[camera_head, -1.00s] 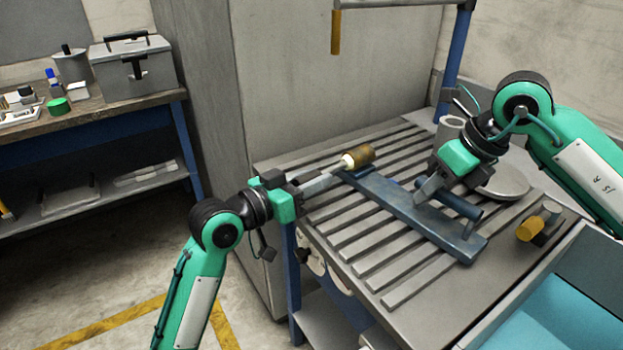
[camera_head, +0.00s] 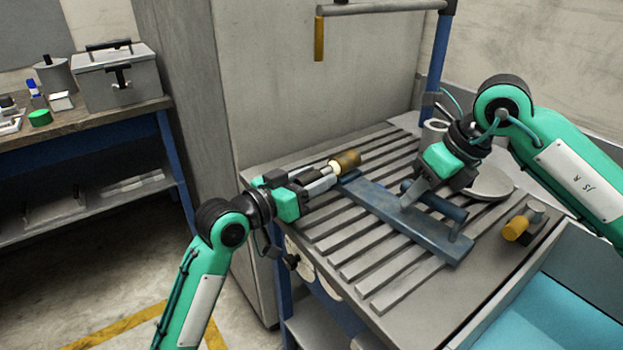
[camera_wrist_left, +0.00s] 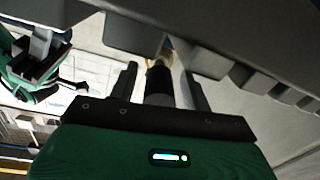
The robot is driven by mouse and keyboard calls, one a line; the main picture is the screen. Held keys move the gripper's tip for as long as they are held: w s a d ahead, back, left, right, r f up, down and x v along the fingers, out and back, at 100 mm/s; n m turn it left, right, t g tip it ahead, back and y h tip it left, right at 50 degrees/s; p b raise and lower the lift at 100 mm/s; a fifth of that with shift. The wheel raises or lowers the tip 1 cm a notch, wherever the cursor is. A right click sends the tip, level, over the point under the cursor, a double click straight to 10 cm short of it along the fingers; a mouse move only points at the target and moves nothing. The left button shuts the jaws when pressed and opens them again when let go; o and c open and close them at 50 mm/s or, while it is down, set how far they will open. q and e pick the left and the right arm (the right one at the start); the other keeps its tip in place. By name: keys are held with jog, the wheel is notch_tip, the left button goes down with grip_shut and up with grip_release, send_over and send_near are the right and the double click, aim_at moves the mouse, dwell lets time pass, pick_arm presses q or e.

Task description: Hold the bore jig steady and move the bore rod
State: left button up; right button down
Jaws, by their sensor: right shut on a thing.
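The blue bore jig (camera_head: 425,230) lies across the slatted table. My right gripper (camera_head: 409,197) is shut on the jig near its middle, beside its raised tube. The bore rod has a brass end (camera_head: 347,159) and a pale collar, and sits by the jig's far left end. My left gripper (camera_head: 322,182) reaches to it from the left. In the left wrist view, the rod's dark handle (camera_wrist_left: 160,82) lies between the two open fingers, with a gap on each side. The brass end is mostly hidden there.
The slatted table (camera_head: 385,298) is clear in front of the jig. A round grey plate (camera_head: 491,184) and a yellow-tipped part (camera_head: 517,228) lie to the right. A teal-lined bin (camera_head: 575,310) stands at the front right. A bar hangs above the back.

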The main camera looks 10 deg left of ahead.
pick_arm(q)
jog(key=v, duration=1.2)
jog(key=w+d+m, duration=0.1)
jog(key=w+d, duration=0.1)
jog(key=w+d+m, duration=0.2)
jog(key=w, duration=0.1)
jog(key=w+d+m, duration=0.1)
jog(key=w+d, duration=0.1)
jog(key=w, duration=0.1)
jog(key=shift+d, duration=0.3)
dwell(0.8)
